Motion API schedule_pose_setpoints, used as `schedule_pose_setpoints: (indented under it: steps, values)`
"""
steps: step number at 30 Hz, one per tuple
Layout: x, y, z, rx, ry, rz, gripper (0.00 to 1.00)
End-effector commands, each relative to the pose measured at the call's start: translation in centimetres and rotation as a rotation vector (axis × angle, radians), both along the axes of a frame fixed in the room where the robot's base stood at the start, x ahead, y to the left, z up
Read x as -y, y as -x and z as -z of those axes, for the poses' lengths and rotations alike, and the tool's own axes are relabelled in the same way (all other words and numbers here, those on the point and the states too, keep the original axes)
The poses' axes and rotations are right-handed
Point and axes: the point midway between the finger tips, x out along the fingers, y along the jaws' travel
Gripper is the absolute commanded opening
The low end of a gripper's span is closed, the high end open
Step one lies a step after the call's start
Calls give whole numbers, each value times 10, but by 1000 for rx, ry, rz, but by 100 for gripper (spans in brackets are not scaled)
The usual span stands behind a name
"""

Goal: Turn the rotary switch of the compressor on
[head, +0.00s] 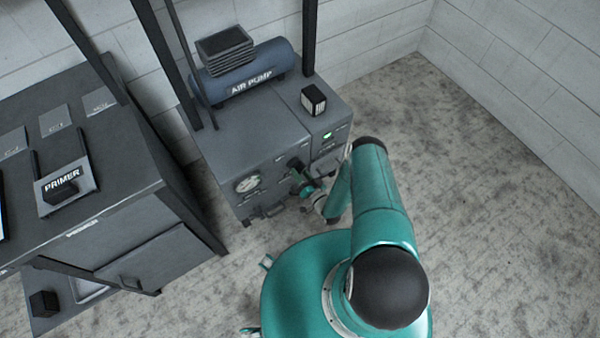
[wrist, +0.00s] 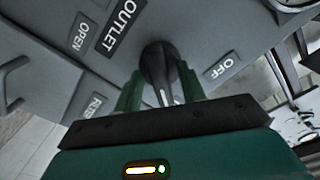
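The compressor (head: 245,140) is a grey cabinet against the wall, with a blue tank marked AIR PUMP (head: 250,82) on top. My gripper (head: 308,184) is at its front panel, near the right side. In the wrist view the rotary switch (wrist: 158,62) is a dark knob with a white line on its handle. An OFF label (wrist: 222,67) is right of the knob. A green light (head: 327,135) glows on the compressor.
OUTLET (wrist: 118,27) and OPEN (wrist: 80,32) labels are on the panel, left of the knob. A round gauge (head: 247,184) is on the front, left of my gripper. A dark bench marked PRIMER (head: 62,180) stands at left. The floor at right is clear.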

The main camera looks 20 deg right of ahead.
Motion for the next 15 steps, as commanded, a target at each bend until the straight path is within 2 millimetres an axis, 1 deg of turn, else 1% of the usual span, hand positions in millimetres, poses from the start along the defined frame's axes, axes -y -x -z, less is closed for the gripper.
schedule_pose_setpoints:
  steps: [5, 15]
  values:
    - [10, 28, 0, -3, -1, 3, 40]
    - [32, 98, 0, -3, 0, 3, 40]
